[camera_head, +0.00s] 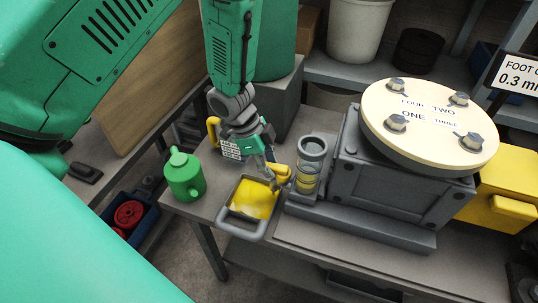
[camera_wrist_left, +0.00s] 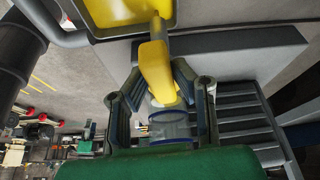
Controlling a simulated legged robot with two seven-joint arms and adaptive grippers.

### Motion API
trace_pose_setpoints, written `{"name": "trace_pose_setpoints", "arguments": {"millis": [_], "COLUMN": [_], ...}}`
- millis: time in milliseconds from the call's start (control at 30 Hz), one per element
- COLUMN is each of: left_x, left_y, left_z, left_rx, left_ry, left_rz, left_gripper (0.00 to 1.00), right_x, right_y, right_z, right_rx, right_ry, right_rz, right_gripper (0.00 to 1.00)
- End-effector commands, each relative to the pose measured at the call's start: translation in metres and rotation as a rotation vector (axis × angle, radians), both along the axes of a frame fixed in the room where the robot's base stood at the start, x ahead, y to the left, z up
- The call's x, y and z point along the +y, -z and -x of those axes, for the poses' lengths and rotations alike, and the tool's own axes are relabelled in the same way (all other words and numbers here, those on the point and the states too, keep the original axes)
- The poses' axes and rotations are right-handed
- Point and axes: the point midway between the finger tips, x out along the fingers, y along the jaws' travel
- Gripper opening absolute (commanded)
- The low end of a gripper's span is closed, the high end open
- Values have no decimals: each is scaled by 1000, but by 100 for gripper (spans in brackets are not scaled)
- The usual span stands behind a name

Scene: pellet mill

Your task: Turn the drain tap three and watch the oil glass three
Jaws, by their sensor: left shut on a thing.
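A yellow drain tap (camera_head: 283,173) sits at the left end of the grey machine housing, beside the oil glass. My left gripper (camera_head: 271,180) reaches down to it and is shut on its handle. A yellow pan with a grey rim (camera_head: 240,231) lies just below the tap. My right gripper is not in view.
A green oil can (camera_head: 184,177) stands at the bench's left corner. The grey housing (camera_head: 385,190) carries a round cream cover (camera_head: 430,113) with several bolts. A yellow box (camera_head: 496,190) is at the right. A blue bin (camera_head: 148,222) sits low at the left.

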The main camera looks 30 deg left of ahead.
Motion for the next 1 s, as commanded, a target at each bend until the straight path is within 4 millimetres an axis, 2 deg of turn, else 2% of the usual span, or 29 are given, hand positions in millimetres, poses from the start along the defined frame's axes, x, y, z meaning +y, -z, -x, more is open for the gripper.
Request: {"name": "trace_pose_setpoints", "arguments": {"millis": [33, 200, 567, 600, 633, 667, 1000], "left_x": [0, 0, 1, 1, 1, 1, 3], "left_y": [-7, -5, -2, -2, -2, -1, -3], "left_z": [-4, -7, -8, -8, -8, -8, -5], "left_rx": [-6, -9, -10, -11, -11, -11, -7], "left_ry": [27, 109, 132, 131, 131, 131, 130], "left_rz": [2, 2, 2, 2, 2, 2, 0], "left_gripper": [0, 0, 0, 25, 36, 41, 41], "right_x": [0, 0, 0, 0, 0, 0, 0], "right_y": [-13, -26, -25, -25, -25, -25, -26], "right_z": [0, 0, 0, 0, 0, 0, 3], "right_rx": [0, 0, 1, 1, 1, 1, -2], "right_ry": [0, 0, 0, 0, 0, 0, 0], "right_rz": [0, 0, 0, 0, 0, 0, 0], "right_gripper": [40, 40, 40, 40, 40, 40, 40]}}
